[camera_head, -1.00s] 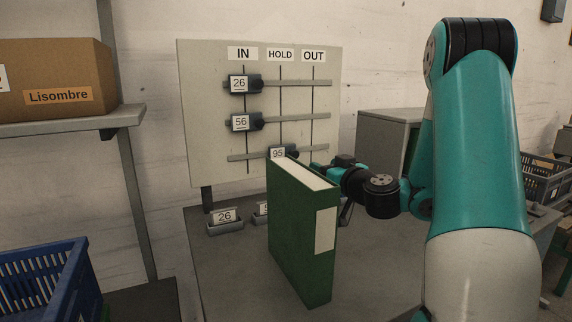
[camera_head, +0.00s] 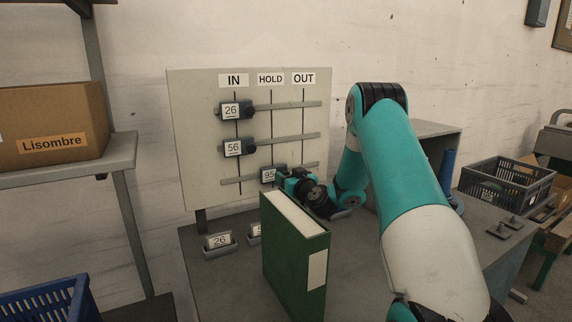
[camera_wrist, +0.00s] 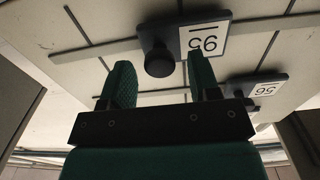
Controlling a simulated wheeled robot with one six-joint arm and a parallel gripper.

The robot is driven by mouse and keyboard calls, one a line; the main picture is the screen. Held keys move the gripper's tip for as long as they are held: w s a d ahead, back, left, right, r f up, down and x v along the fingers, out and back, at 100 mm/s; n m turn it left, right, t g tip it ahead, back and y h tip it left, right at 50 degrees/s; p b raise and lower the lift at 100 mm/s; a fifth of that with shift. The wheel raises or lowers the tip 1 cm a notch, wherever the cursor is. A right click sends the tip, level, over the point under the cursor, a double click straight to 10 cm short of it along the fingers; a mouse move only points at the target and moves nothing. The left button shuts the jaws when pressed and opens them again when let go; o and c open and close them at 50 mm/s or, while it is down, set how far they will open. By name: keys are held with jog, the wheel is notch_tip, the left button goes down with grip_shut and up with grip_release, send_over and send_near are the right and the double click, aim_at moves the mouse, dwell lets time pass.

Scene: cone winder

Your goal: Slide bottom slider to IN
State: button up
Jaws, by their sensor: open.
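The bottom slider (camera_head: 268,175), labelled 95, sits on the lowest rail of the board, at the HOLD line. In the wrist view, turned upside down, the bottom slider (camera_wrist: 207,41) shows its dark round knob just beyond and between my two green fingers. My gripper (camera_head: 287,180) is at the slider's right side in the head view and hides part of it. In the wrist view my gripper (camera_wrist: 163,80) is open, with a gap around the knob; I cannot tell whether either finger touches it. The IN label (camera_head: 234,80) heads the left column.
Sliders 26 (camera_head: 231,110) and 56 (camera_head: 233,148) sit at IN on the rails above. A green binder (camera_head: 296,255) stands upright on the table (camera_head: 215,285), close below my gripper. A small 26 holder (camera_head: 219,243) is left of it.

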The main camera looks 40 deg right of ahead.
jog(key=shift+x, duration=0.9)
jog(key=shift+c, duration=0.4)
